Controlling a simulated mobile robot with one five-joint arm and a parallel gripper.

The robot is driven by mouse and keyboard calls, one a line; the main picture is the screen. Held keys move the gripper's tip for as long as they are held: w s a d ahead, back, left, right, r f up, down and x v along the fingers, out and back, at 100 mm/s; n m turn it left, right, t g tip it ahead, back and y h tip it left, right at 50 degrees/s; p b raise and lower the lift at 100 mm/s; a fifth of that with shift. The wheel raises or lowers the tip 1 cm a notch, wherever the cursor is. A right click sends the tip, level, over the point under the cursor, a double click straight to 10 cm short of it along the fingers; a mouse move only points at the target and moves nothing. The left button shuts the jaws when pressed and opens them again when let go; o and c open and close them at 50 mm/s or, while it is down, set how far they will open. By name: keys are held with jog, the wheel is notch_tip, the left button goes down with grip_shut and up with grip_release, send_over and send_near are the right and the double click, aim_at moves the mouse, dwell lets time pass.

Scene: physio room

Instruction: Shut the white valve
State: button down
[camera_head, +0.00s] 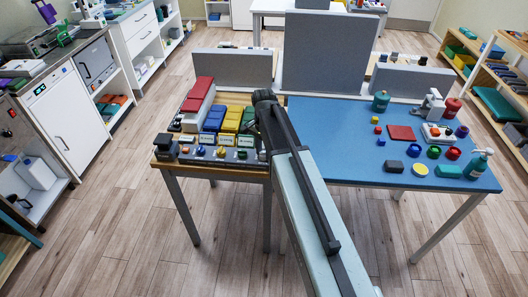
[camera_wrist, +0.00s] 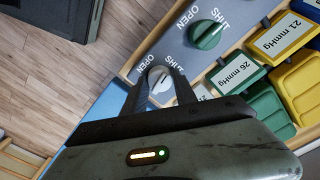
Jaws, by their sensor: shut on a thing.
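The white valve (camera_wrist: 158,75) is a small round knob on a grey panel in the wrist view, with OPEN and SHUT lettering beside it. My gripper (camera_wrist: 158,91) has one dark finger on each side of the knob and is shut on it. The fingers cover part of the knob, and I cannot tell exactly which word its pointer faces. In the head view my arm hides the white valve at the right end of the valve row.
Yellow and green bins (camera_wrist: 262,107) with pressure labels stand near my gripper. In the head view, the blue table (camera_head: 340,150) to the right holds several small objects.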

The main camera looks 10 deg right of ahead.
aim_at(264, 152)
jog(key=shift+m, duration=1.1)
jog(key=c, duration=1)
grip_release()
jog(key=shift+r, duration=0.1)
notch_tip(264, 152, up, 8)
jog(key=p, duration=0.8)
jog(key=shift+f, duration=0.25)
